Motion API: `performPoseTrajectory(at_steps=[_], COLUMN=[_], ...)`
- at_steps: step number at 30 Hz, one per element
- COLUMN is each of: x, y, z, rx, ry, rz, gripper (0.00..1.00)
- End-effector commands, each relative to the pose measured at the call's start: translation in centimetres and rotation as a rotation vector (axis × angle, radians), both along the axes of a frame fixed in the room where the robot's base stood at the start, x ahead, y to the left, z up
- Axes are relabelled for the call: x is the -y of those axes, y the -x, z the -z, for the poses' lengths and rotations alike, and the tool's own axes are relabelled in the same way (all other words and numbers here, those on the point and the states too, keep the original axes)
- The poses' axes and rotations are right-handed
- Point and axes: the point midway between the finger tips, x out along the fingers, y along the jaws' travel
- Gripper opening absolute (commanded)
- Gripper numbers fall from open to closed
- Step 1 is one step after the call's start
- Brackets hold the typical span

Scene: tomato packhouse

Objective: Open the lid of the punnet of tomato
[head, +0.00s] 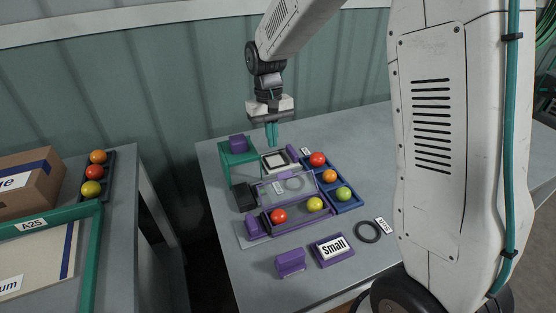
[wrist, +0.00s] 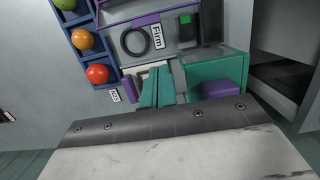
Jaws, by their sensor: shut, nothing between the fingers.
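The punnet (head: 297,225) is a dark tray with a purple edge, mid-table, holding a red tomato (head: 278,216) and a yellow tomato (head: 314,204). A clear panel with a grey rim, seemingly its lid (head: 262,194), rises at the punnet's far side and looks open. A dark ring and a label show through or behind it. My gripper (head: 272,143) points down over the table's far part, behind the lid and apart from it. Its teal fingers are together and empty; they also show in the wrist view (wrist: 157,88). The lid's exact tilt is unclear.
A blue tray (head: 349,208) with several tomatoes stands right of the punnet. A green box (head: 236,158) with a purple block and a small white-topped device (head: 275,161) lie near my gripper.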

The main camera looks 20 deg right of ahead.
Motion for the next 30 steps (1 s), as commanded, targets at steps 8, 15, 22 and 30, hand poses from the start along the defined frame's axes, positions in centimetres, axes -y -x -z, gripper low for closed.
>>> performPoseTrajectory(at_steps=[8, 15, 22, 30], x=[0.0, 0.0, 0.0, 0.0], y=[0.9, 1.7, 3.4, 4.5], z=[4.3, 9.0, 7.8, 6.8], rx=[-0.006, -0.005, 0.000, -0.003], ry=[0.001, 0.001, 0.000, 0.000], rz=[0.003, 0.003, 0.003, 0.003], gripper=[0.00, 0.00, 0.00, 0.00])
